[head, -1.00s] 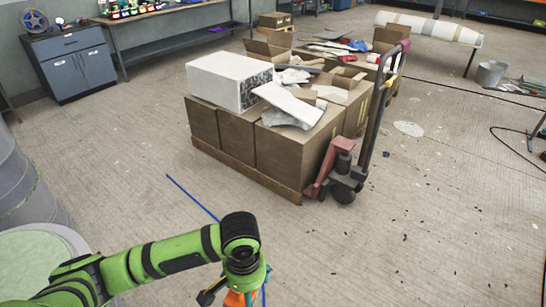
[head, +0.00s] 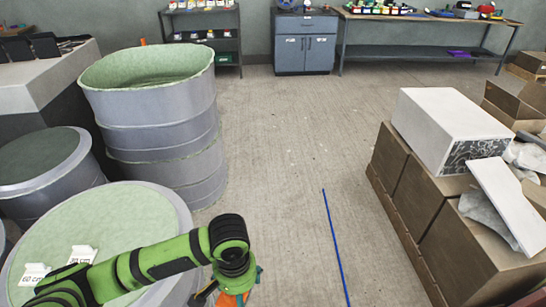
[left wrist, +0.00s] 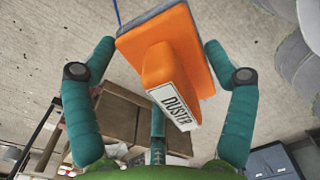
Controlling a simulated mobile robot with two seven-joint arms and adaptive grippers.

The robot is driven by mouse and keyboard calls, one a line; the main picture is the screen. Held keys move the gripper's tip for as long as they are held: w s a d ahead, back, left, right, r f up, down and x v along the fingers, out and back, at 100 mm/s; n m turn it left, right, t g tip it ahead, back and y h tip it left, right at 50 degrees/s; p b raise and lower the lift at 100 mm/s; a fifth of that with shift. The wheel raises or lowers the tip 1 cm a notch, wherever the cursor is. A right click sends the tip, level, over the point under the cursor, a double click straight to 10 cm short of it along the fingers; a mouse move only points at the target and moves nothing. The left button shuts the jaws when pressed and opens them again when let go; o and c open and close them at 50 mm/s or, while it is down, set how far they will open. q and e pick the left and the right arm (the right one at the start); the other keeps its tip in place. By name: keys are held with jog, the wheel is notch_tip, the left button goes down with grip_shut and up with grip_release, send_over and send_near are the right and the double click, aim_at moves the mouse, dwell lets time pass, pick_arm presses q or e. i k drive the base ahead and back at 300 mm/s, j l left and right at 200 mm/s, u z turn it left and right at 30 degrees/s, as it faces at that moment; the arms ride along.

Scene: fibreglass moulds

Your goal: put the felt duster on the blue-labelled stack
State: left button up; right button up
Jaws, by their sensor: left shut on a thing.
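The felt duster (left wrist: 158,62) is an orange block with a grey felt pad and a white label reading DUSTER. My left gripper (left wrist: 160,48) is shut on it, with a green finger on each side in the left wrist view. In the head view my left gripper (head: 232,288) is at the bottom edge, with a bit of orange showing. Round grey moulds with pale green tops stand at the left: a tall stack (head: 160,125) and a nearer one (head: 125,215) bearing white labels (head: 82,256). I see no blue label on them. My right gripper is out of view.
A lower grey mould (head: 40,165) stands at far left. Brown boxes (head: 410,190) carrying a white block (head: 440,125) stand at the right. A blue line (head: 333,240) runs along the clear floor between. A blue cabinet (head: 306,50) and workbench (head: 420,52) are at the back.

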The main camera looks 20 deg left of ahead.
aim_at(133, 241)
jog(key=i+j+u, duration=0.1)
jog(key=i+u, duration=0.2)
jog(key=u, duration=0.15)
jog(key=i+u, duration=0.3)
jog(key=u, duration=0.15)
jog(key=i+l+u, duration=0.15)
jog(key=i+u, duration=0.15)
jog(key=u, duration=0.15)
jog(key=i+l+u, duration=0.25)
jog(key=u, duration=0.2)
